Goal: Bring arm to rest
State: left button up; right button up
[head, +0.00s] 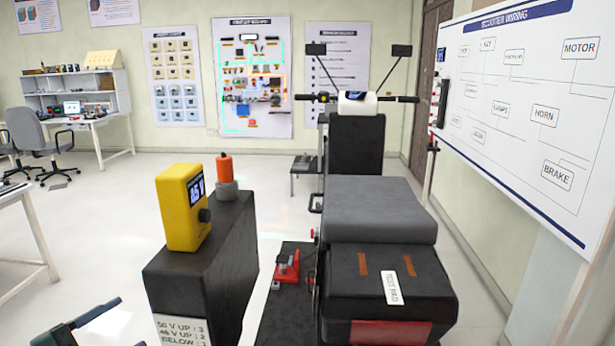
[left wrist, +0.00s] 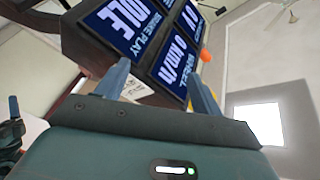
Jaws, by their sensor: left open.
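My left gripper (head: 125,322) is low at the left edge of the head view, partly cut off by the frame. In the left wrist view its two fingers (left wrist: 160,88) stand apart with nothing held between them. It is in front of and to the left of the black cabinet (head: 208,260), apart from it in the head view. My right gripper does not show in the head view.
A yellow meter (head: 183,208) and an orange-topped item (head: 225,172) stand on the cabinet. The scooter rig (head: 380,215) is right of it. Dark display panels (left wrist: 140,35) show beyond the fingers.

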pick_arm(q)
jog(key=s+d+f+n+y, duration=0.1)
jog(key=s+f+n+y, duration=0.1)
jog(key=f+n, duration=0.25)
jog(key=s+d+f+n+y, duration=0.2)
jog(key=f+n, duration=0.1)
jog(key=f, duration=0.3)
jog(key=s+d+f+n+g+y+p, duration=0.1)
jog(key=s+d+f+n+g, duration=0.3)
jog(key=s+d+f+n, duration=0.4)
jog(key=s+d+f+y, duration=0.1)
jog(key=s+d+f, duration=0.2)
jog(key=d+f, duration=0.1)
jog(key=shift+s+d, duration=0.15)
jog(key=shift+d, duration=0.6)
